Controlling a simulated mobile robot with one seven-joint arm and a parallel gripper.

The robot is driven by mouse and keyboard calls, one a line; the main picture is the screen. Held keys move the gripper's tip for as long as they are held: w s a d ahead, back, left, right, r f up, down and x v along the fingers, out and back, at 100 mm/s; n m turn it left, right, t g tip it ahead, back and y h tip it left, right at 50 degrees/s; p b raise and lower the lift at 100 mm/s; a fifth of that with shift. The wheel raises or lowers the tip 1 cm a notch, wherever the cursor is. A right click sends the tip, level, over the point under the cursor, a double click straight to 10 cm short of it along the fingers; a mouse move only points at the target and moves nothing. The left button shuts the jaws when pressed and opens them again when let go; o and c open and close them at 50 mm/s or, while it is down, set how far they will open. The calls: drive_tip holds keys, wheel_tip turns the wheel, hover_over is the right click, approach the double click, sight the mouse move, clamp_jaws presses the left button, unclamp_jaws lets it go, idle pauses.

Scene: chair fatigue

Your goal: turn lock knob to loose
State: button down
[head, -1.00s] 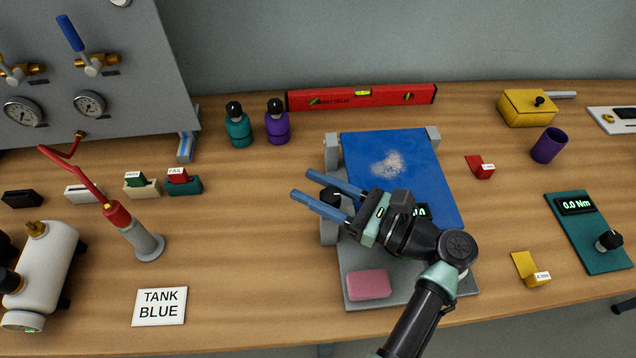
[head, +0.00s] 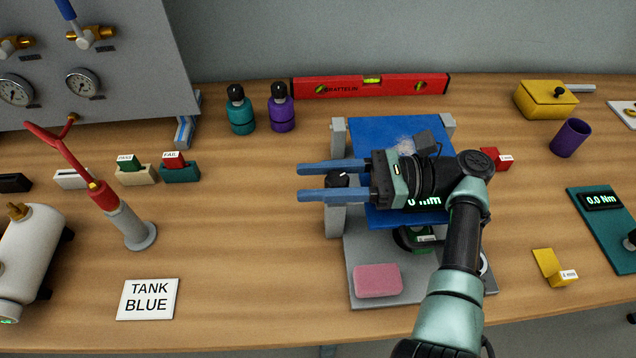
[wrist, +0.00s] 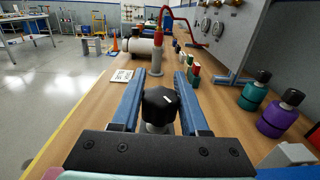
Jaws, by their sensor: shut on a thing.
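The black lock knob (head: 339,179) sits on a grey post at the left side of the fixture with the blue plate (head: 380,131). My gripper (head: 302,182) reaches across it from the right, its two blue fingers pointing left. The knob is between the fingers, well back from their tips, and the gripper is shut on it. In the wrist view the knob (wrist: 160,104) stands upright between the fingers, with a short white mark on its top. My wrist and arm hide part of the blue plate and of a green digital readout.
A pink block (head: 377,281) lies on the fixture's grey base. A red level (head: 370,86) and teal (head: 240,112) and purple (head: 281,110) bottles stand behind. A "TANK BLUE" card (head: 148,299) lies front left. The wood to the left of my fingers is clear.

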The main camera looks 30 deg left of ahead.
drive_tip(key=shift+s+f+n+g+b, duration=0.15)
drive_tip(key=shift+n+g+b, duration=0.15)
drive_tip(key=shift+g+b, duration=0.1)
idle(0.3)
drive_tip(key=shift+c, duration=2.1)
unclamp_jaws()
wheel_tip(320, 180, up, 10)
drive_tip(key=p, duration=0.2)
